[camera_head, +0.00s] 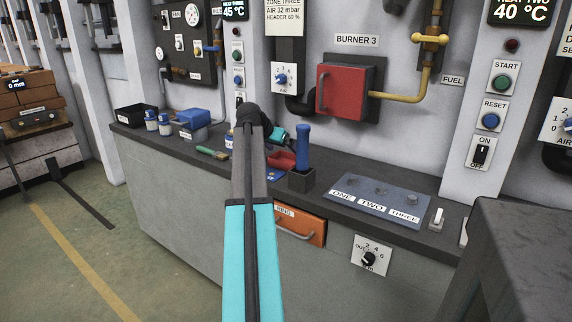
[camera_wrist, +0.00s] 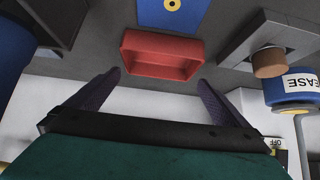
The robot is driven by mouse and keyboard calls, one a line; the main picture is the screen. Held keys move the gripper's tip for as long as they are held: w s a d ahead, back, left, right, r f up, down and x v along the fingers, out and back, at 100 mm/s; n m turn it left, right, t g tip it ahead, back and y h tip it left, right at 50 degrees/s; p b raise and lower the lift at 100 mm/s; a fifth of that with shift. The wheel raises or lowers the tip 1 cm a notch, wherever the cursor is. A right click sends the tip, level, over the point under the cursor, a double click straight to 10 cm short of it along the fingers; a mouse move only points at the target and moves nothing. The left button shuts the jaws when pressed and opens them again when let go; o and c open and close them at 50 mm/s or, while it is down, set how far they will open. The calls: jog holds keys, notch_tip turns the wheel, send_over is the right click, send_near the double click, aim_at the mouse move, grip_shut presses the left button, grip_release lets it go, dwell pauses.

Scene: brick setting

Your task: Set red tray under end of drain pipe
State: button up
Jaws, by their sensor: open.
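The red tray (camera_wrist: 160,68) is a small, shallow, open box on the dark bench top, ahead of my gripper in the wrist view. In the head view the red tray (camera_head: 283,160) shows partly, behind my arm. My gripper (camera_wrist: 159,79) is open, with its two dark fingers apart and the tray's near edge close beyond the tips. Nothing shows between the fingers. The fingertips are hard to make out in the head view.
A blue-handled tool stands in a dark holder (camera_head: 301,180) right of the tray. A blue card (camera_wrist: 172,14) lies beyond the tray. A tin (camera_wrist: 290,88) is at the right. A labelled panel (camera_head: 378,199) lies farther right; a green-handled brush (camera_head: 212,153) lies left.

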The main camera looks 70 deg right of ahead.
aim_at(292, 157)
jog(key=shift+b+x, duration=0.3)
jog(key=shift+x, duration=2.3)
jog(key=c, duration=1.2)
jog(key=shift+r, duration=0.1)
notch_tip(292, 157, up, 10)
jog(key=shift+f+p, duration=0.1)
jog(key=shift+p, duration=0.4)
